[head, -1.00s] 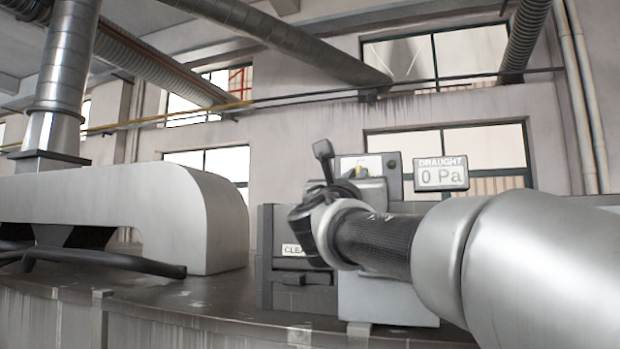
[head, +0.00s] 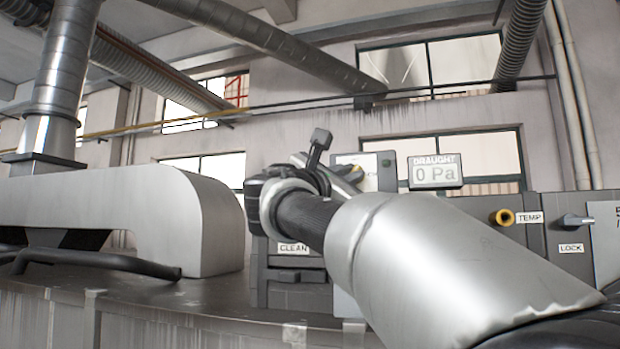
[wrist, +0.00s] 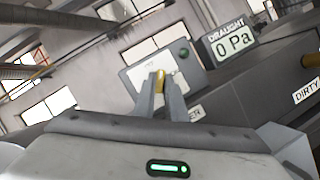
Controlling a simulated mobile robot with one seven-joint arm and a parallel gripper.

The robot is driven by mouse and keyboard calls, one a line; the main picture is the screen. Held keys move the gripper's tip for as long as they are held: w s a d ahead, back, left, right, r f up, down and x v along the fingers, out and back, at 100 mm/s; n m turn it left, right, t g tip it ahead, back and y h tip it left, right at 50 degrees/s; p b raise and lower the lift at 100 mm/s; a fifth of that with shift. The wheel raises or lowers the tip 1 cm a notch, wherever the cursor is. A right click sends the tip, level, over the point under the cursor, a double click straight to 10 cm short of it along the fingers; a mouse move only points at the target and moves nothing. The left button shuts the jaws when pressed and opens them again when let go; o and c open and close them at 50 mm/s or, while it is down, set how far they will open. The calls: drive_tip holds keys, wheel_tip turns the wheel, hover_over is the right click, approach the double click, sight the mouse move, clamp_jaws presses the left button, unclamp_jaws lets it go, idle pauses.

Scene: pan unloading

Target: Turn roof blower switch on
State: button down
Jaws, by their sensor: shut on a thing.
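The blower switch is a yellow knob (wrist: 160,77) on a light grey panel (wrist: 137,73) with a green round button (wrist: 184,52). In the wrist view, the two fingers of my gripper (wrist: 161,88) are closed around the knob, one on each side. In the head view, the panel (head: 370,160) shows just beyond my wrist, with a bit of the yellow knob (head: 356,173) beside my gripper (head: 348,175). My wrist hides the panel's lower part. The draught display (head: 435,172) to the right of the panel reads 0 Pa.
A CLEAN-labelled dark unit (head: 292,275) stands below my wrist. A large light hood (head: 130,210) stands on the left. A DIRTY label (wrist: 307,91) shows at the wrist view's right.

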drive_tip(key=m+g+p, duration=0.1)
drive_tip(key=m, duration=0.3)
drive_tip(key=m+g+p, duration=0.1)
drive_tip(key=m+g, duration=0.1)
drive_tip(key=m, duration=0.1)
drive_tip(key=m+g+p, duration=0.1)
drive_tip(key=m+p, duration=0.1)
drive_tip(key=m, duration=0.2)
drive_tip(key=shift+a+r+m+g, duration=0.15)
drive_tip(key=shift+r+m+g, duration=0.1)
drive_tip(key=shift+m+g, duration=0.05)
idle(0.4)
drive_tip(key=c, duration=1.8)
unclamp_jaws()
drive_tip(key=b+v, duration=0.1)
drive_tip(key=v, duration=1.6)
drive_tip(key=shift+a+b, duration=0.2)
drive_tip(key=shift+b, duration=0.15)
